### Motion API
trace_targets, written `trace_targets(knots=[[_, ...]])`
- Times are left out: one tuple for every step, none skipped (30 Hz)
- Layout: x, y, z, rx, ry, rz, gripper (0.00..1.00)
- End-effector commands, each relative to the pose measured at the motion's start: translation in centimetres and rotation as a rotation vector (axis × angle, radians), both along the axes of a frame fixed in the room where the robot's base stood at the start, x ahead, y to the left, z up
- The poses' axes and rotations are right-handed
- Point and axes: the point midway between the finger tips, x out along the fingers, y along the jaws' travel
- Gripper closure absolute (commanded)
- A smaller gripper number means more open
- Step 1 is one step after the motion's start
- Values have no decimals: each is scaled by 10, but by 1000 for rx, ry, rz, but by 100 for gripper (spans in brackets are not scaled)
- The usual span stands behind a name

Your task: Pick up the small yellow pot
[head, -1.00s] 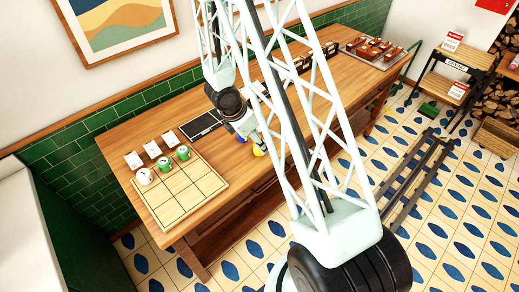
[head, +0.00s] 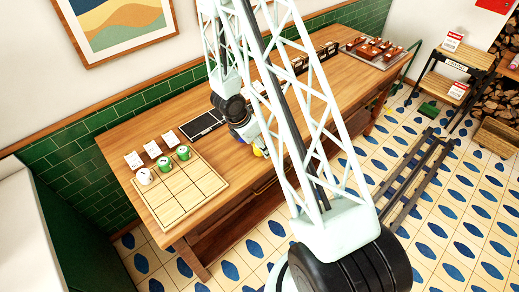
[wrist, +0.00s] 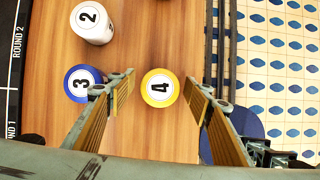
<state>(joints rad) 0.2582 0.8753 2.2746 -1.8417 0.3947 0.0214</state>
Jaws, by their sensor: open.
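The small yellow pot (wrist: 160,88) has a white top marked 4 and stands on the wooden table. It lies between the two fingers of my gripper (wrist: 158,76) in the wrist view, with a gap on each side. My gripper is open and holds nothing. In the head view only a sliver of the yellow pot (head: 258,152) shows beside my gripper (head: 250,146), whose fingers are mostly hidden by the arm.
A blue pot (wrist: 82,84) marked 3 stands just left of the left finger. A white pot (wrist: 92,22) marked 2 is farther up. The table edge runs close on the right. A gridded board (head: 178,190) with several pots lies at the table's left end.

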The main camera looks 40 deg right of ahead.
Motion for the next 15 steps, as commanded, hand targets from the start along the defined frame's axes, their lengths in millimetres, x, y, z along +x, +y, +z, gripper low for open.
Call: trace_targets(knots=[[0, 0, 0, 0, 0, 0, 53], [0, 0, 0, 0, 0, 0, 53], [0, 0, 0, 0, 0, 0, 53], [0, 0, 0, 0, 0, 0, 53], [0, 0, 0, 0, 0, 0, 53], [0, 0, 0, 0, 0, 0, 53], [0, 0, 0, 0, 0, 0, 53], [0, 0, 0, 0, 0, 0, 54], [0, 0, 0, 0, 0, 0, 58], [0, 0, 0, 0, 0, 0, 61], [0, 0, 0, 0, 0, 0, 63], [0, 0, 0, 0, 0, 0, 67], [0, 0, 0, 0, 0, 0, 70], [0, 0, 0, 0, 0, 0, 72], [0, 0, 0, 0, 0, 0, 76]])
